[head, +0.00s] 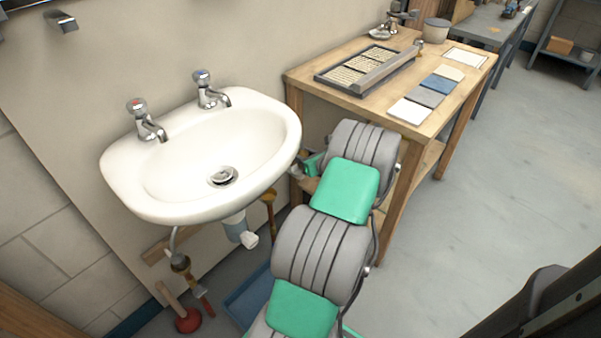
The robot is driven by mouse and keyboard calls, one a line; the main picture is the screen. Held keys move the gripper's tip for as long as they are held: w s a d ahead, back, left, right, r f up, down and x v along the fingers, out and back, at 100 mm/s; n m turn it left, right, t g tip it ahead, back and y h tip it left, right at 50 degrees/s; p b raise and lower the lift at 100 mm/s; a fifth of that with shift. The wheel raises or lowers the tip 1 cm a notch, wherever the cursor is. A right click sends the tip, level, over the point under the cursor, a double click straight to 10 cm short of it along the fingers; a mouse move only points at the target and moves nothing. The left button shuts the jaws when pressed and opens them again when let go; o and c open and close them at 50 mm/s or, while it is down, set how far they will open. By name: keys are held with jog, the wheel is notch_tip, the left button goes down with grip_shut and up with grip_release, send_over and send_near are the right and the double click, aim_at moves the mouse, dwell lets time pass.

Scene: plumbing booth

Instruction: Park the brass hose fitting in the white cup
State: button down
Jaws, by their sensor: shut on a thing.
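My arm rises from the bottom of the head view and bends away behind its own grey and green links, between the sink and the wooden bench. Its far end is hidden there, and I cannot make out my gripper's fingers or anything between them. I cannot pick out the brass hose fitting with certainty. A brass-coloured upright piece (268,197) shows under the sink's right side, but I cannot tell what it is.
The white sink (150,190) has two taps and a trap below. The wooden bench (455,100) bears a grey tray (325,77) and several flat samples. A plunger (187,319) and a blue tray (240,306) are on the floor.

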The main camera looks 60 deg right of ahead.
jog(key=shift+w+d+f+b, duration=0.65)
jog(key=shift+f+b, duration=0.25)
jog(key=shift+f, duration=0.5)
jog(key=shift+w+d+f+b, duration=0.65)
jog(key=shift+f+b, duration=0.25)
jog(key=shift+f, duration=0.55)
jog(key=shift+w+d+f+b, duration=0.5)
jog(key=shift+w+f+b, duration=0.35)
jog(key=shift+f, duration=0.55)
jog(key=shift+s, duration=0.1)
jog(key=c, duration=0.9)
grip_release()
jog(key=p+v, duration=0.2)
jog(key=v, duration=0.6)
jog(key=shift+p, duration=0.4)
